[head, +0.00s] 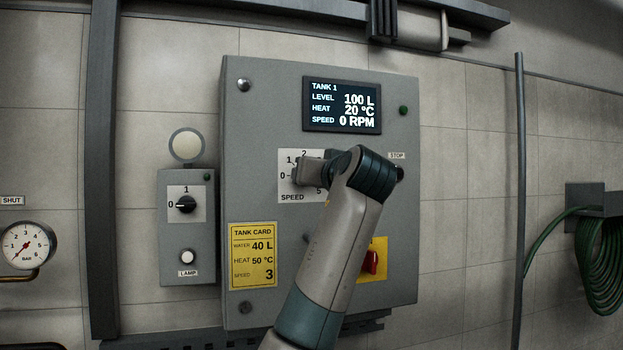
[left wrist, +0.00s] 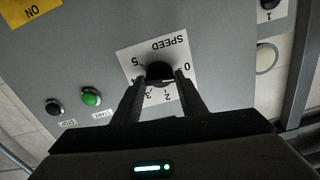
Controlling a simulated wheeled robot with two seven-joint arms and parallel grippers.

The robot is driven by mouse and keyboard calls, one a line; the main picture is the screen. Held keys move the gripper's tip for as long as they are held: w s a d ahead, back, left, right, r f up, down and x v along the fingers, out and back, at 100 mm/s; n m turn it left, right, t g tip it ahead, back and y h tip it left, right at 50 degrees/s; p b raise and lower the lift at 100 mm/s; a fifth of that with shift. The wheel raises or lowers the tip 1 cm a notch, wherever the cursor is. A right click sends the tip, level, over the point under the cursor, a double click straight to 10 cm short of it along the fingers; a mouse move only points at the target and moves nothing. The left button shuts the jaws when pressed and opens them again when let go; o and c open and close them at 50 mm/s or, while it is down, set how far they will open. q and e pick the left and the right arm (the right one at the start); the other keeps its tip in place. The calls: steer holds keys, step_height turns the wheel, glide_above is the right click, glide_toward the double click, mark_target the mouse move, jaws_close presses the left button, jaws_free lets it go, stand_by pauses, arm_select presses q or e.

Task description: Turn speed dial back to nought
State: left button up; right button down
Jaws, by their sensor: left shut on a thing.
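The grey control box (head: 236,130) carries a white SPEED plate (head: 288,156), numbered 0 to 5. My left gripper (head: 300,174) is in front of that plate and hides the speed dial in the head view. In the left wrist view, the plate (left wrist: 135,58) appears upside down. The black speed dial (left wrist: 160,72) is between the two fingers of my left gripper (left wrist: 158,88), which is shut on it. I cannot tell surely which number its pointer faces. The display (head: 342,105) reads 100 L, 20 °C and 0 RPM. My right gripper is not in view.
A yellow tank card (head: 253,256) shows speed 3. A red switch (head: 371,262) lies behind my forearm. In the left wrist view, a green start button (left wrist: 91,98) and black stop button (left wrist: 54,107) sit left of the dial. A lamp switch box (head: 187,232) stands left.

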arm_select(q)
steer(key=shift+f+n, duration=0.25)
steer(key=shift+n, duration=0.65)
steer(key=o, duration=1.1)
steer(key=shift+c, duration=0.2)
steer(key=shift+r, duration=0.15)
steer(key=shift+s, duration=0.1)
